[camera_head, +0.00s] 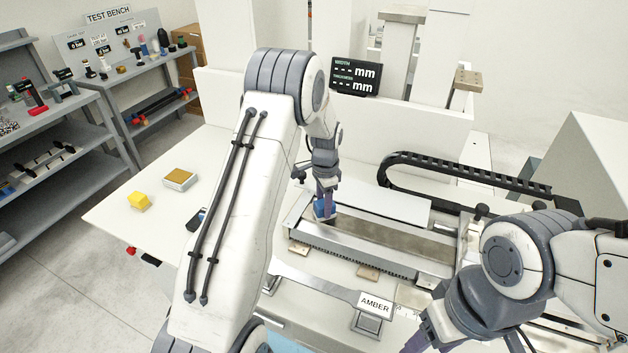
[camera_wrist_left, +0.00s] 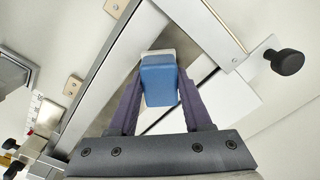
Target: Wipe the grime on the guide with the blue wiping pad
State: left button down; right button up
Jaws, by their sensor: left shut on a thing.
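My left gripper (camera_head: 324,192) points down and is shut on the blue wiping pad (camera_head: 322,208), at the left end of the guide (camera_head: 405,242). The guide is a long metal channel with a dull brownish strip, perhaps the grime, running right from the pad. In the left wrist view, the pad (camera_wrist_left: 160,82) sits between both fingers of the left gripper (camera_wrist_left: 160,95), over the channel. Whether it touches the surface is unclear. My right gripper (camera_head: 425,338) is at the bottom edge, partly cut off, so its fingertips are hidden.
A black cable chain (camera_head: 470,172) curves behind the guide. A holder labelled AMBER (camera_head: 375,304) stands in front. A black knob (camera_wrist_left: 284,61) sticks out beside the channel.

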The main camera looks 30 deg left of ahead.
pick_arm(q)
jog(key=shift+a, duration=0.4)
jog(key=shift+a+r, duration=0.25)
jog(key=shift+r+p, duration=0.6)
jog(key=shift+r, duration=0.25)
jog(key=shift+d+r+p, duration=0.1)
jog(key=shift+r+p, duration=0.45)
jog(key=shift+r, duration=0.2)
jog(key=shift+r+p, duration=0.55)
jog(key=shift+r, duration=0.2)
jog(key=shift+r+p, duration=1)
jog(key=shift+r, duration=0.5)
jog(key=shift+f, duration=0.1)
